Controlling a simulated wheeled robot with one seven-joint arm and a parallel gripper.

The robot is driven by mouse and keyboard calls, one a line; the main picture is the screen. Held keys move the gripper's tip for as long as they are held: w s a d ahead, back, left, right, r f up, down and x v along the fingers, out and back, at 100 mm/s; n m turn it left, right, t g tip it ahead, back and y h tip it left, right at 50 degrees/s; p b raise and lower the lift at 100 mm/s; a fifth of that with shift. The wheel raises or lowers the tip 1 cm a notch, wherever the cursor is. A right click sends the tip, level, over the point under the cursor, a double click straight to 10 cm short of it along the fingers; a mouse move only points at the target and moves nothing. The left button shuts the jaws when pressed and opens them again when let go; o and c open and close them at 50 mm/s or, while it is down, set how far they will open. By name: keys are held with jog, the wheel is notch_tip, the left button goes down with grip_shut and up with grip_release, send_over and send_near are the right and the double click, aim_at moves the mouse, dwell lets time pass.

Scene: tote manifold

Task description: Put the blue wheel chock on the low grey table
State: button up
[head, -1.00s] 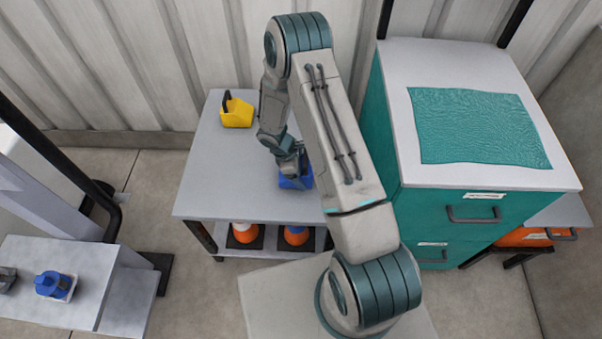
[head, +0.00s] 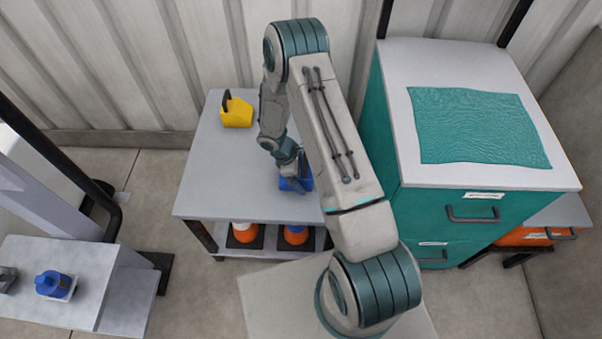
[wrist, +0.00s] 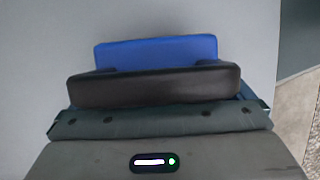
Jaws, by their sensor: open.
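The blue wheel chock (head: 297,184) rests on the grey tabletop (head: 215,180) of a two-level stand, near its right side. My gripper (head: 293,172) is open, pointing down right at the chock and hiding much of it in the head view. In the wrist view the chock (wrist: 157,52) shows as a blue block just beyond a dark finger (wrist: 155,86). Whether it lies fully between the fingers is hidden. A lower grey table (head: 60,305) stands at the lower left, with a blue object (head: 52,284) on a pale base.
A yellow object with a dark handle (head: 237,112) stands at the back of the tabletop. A teal drawer cabinet (head: 390,125) rises close on the right. The tabletop's left front is clear.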

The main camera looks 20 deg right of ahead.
jog(key=v, duration=1.1)
jog(key=shift+r, duration=0.3)
jog(key=s+d+r+m+t+y, duration=0.1)
jog(key=s+d+r+m, duration=0.2)
jog(key=r, duration=0.7)
jog(key=s+r+m, duration=0.4)
jog(key=r, duration=0.5)
jog(key=s+r+m+t+y, duration=0.3)
jog(key=s+r+m, duration=0.4)
jog(key=s+r, duration=0.3)
jog(key=s, duration=0.4)
jog(key=shift+s+r+m, duration=0.15)
jog(key=shift+r+m, duration=0.1)
jog(key=shift+m, duration=0.05)
